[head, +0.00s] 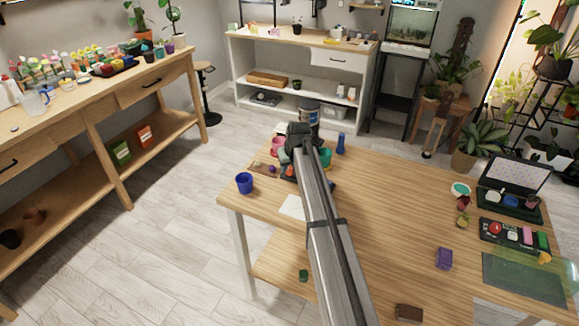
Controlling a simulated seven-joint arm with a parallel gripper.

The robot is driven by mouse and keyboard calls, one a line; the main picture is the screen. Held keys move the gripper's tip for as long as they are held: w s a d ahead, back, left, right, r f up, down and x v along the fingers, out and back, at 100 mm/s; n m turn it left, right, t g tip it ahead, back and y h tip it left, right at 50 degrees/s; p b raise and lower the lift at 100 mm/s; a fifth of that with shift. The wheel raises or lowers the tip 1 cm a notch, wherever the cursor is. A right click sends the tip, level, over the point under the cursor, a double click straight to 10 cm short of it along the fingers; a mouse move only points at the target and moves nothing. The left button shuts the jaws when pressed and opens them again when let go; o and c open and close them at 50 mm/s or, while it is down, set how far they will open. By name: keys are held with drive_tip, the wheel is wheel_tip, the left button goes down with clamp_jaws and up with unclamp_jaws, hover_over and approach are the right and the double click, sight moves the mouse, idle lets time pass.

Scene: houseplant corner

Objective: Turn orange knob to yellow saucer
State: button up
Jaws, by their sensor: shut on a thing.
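My arm reaches across the wooden table to its far left part, and its wrist hides much of what lies there. My gripper (292,165) is low behind the wrist, with its fingers mostly covered. A small orange-red patch, which looks like the orange knob (288,171), shows right at it; the gripper appears shut on this. The knob's pointing direction cannot be told. I cannot make out a yellow saucer; it may be hidden behind my arm or too small to tell.
Close to my gripper stand a blue pot (244,183), a pink pot (277,147), a blue bottle (341,144) and a dark canister (309,118). A purple block (444,258) and a green mat (522,279) lie at the right.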

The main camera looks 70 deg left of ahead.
drive_tip(key=shift+c, duration=0.8)
drive_tip(key=shift+n, duration=0.3)
drive_tip(key=n+g, duration=0.1)
drive_tip(key=n, duration=0.2)
drive_tip(key=shift+w+g, duration=0.15)
drive_tip(key=shift+g, duration=0.15)
drive_tip(key=shift+a+n+g+h, duration=0.1)
drive_tip(key=shift+n+g+h, duration=0.3)
drive_tip(key=shift+n, duration=1.15)
drive_tip(key=shift+n+g+h, duration=0.3)
drive_tip(key=shift+n+g, duration=0.2)
drive_tip(key=shift+n, duration=1.05)
drive_tip(key=o, duration=1)
drive_tip(key=shift+o, duration=0.2)
